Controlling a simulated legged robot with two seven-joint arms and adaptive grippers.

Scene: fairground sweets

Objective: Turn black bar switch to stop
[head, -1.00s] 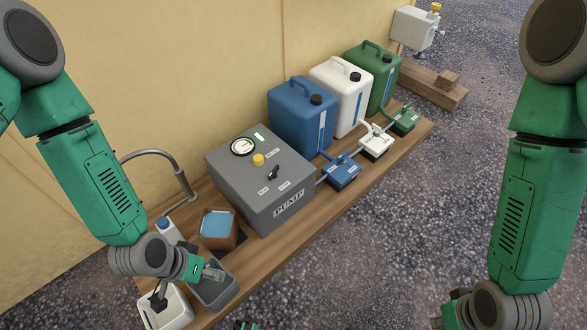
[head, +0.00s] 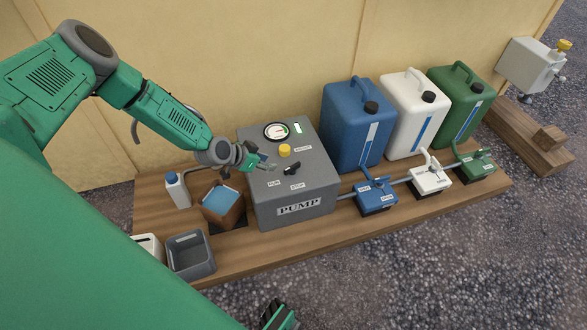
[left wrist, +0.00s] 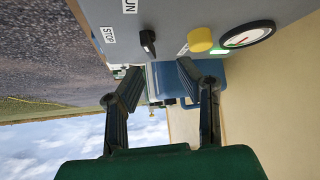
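The black bar switch (head: 291,168) sits on the sloping top of the grey pump box (head: 320,192). White RUN and STOP labels lie in front of it. In the left wrist view the switch (left wrist: 147,42) is beside the STOP label (left wrist: 109,35); I cannot tell which label it points to. My left gripper (head: 262,160) is over the left part of the pump top, left of the switch and apart from it. In the left wrist view its fingers (left wrist: 158,78) are spread and empty. Part of my right gripper (head: 281,315) shows at the bottom edge; its fingers are unclear.
A yellow knob (head: 285,151) and a gauge (head: 276,131) stand close behind the switch. Blue (head: 345,125), white (head: 405,120) and green canisters (head: 455,115) are to the right. A brown box (head: 222,214) and a grey bin (head: 191,266) are to the left.

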